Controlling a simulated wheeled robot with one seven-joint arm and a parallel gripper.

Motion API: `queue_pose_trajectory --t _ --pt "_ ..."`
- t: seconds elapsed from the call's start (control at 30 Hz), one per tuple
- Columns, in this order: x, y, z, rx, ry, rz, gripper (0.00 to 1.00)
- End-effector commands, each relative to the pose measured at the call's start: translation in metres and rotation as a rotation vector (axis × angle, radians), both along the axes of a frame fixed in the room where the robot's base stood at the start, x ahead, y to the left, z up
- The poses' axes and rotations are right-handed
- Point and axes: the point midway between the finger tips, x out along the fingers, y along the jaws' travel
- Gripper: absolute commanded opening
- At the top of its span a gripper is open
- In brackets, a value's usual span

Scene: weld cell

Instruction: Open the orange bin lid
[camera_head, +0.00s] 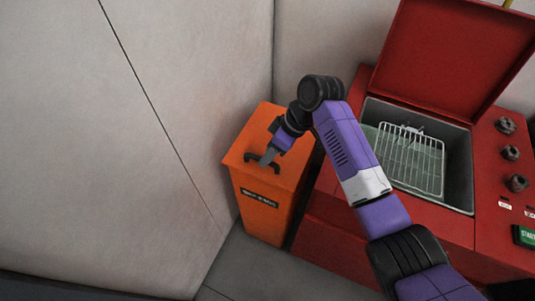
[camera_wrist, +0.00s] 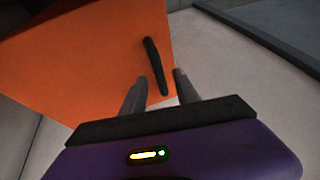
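The orange bin (camera_head: 264,218) stands against the corner of the walls, and its flat orange lid (camera_head: 290,122) is down. A dark bar handle (camera_head: 250,157) lies on top of the lid. My gripper (camera_head: 266,160) is over the lid at the handle, pointing down. In the wrist view the handle (camera_wrist: 151,55) runs between the two grey fingers of my gripper (camera_wrist: 159,76), over the orange lid (camera_wrist: 80,65). The fingers are apart, with gaps beside the handle. Whether either finger touches it I cannot tell.
A red machine (camera_head: 345,225) stands just right of the bin, with its red cover (camera_head: 440,50) raised and a wire basket (camera_head: 412,160) inside. Knobs and a green button (camera_head: 525,236) are on its right. Pale walls (camera_head: 150,130) are close behind and left of the bin.

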Motion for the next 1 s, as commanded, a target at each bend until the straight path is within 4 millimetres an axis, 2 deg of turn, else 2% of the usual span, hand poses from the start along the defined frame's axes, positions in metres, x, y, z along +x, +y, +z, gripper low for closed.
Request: queue_pose_trajectory --t 0.13,0.43,0.6,0.63,1.0 --pt "-0.0007 0.0043 -0.0099 -0.001 0.001 -0.001 0.36" --pt "-0.0003 0.0052 -0.012 0.0 -0.002 -0.001 0.36" --pt "-0.0002 0.0051 -0.0118 0.0 -0.002 -0.001 0.03" --pt "-0.0002 0.0051 -0.0118 -0.001 -0.002 -0.001 0.0" --pt "-0.0001 0.0051 -0.0116 -0.001 -0.002 -0.001 0.0"
